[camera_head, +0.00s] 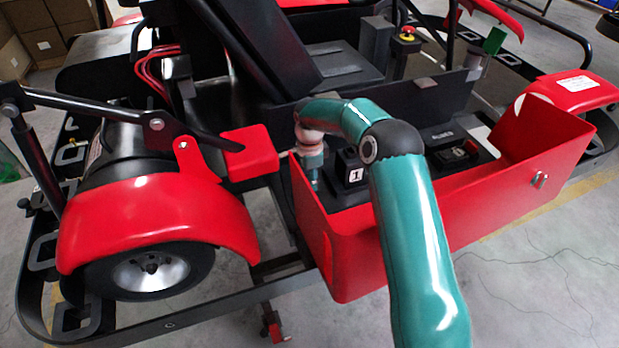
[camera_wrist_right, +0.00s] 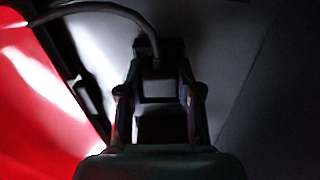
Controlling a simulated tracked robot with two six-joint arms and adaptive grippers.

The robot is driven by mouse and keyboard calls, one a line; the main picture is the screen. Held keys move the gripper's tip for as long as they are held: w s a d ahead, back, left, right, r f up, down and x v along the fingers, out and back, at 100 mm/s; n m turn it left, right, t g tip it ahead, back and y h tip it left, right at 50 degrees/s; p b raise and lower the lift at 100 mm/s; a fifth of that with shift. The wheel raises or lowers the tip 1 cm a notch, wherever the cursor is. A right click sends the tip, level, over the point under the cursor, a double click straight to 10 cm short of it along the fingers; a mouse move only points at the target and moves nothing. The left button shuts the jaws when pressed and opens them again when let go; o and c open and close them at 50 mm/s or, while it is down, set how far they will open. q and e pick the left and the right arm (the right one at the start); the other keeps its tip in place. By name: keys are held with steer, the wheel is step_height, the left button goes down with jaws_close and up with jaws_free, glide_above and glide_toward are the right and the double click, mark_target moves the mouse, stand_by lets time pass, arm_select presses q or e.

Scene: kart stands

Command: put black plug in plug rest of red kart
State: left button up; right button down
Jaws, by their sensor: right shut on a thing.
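My right arm reaches over the red box (camera_head: 350,270) of the red kart. Its gripper (camera_head: 315,182) points down inside the left end of that box, mostly hidden by its own wrist. In the right wrist view the gripper (camera_wrist_right: 160,58) is shut on the black plug (camera_wrist_right: 158,46), a dark block between the fingertips. A cable (camera_wrist_right: 110,9) runs from the plug to the upper left. I cannot pick out the plug rest for certain. My left gripper is not in view.
A black block labelled 1 (camera_head: 354,175) stands in the box just right of the gripper. A black unit (camera_head: 463,153) lies further right. A red fender (camera_head: 150,225) over a wheel is at left. The wrist view is very dark, with a red wall (camera_wrist_right: 35,110) at left.

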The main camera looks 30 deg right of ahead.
steer(key=c, duration=1.2)
jaws_free()
steer(key=shift+f, duration=0.15)
steer(key=o, duration=0.4)
steer(key=shift+o, duration=0.2)
steer(key=shift+r, duration=0.2)
steer(key=shift+r, duration=0.15)
step_height(320, 180, up, 12)
steer(key=b, duration=0.1)
steer(key=shift+b, duration=0.3)
steer(key=shift+f, duration=0.2)
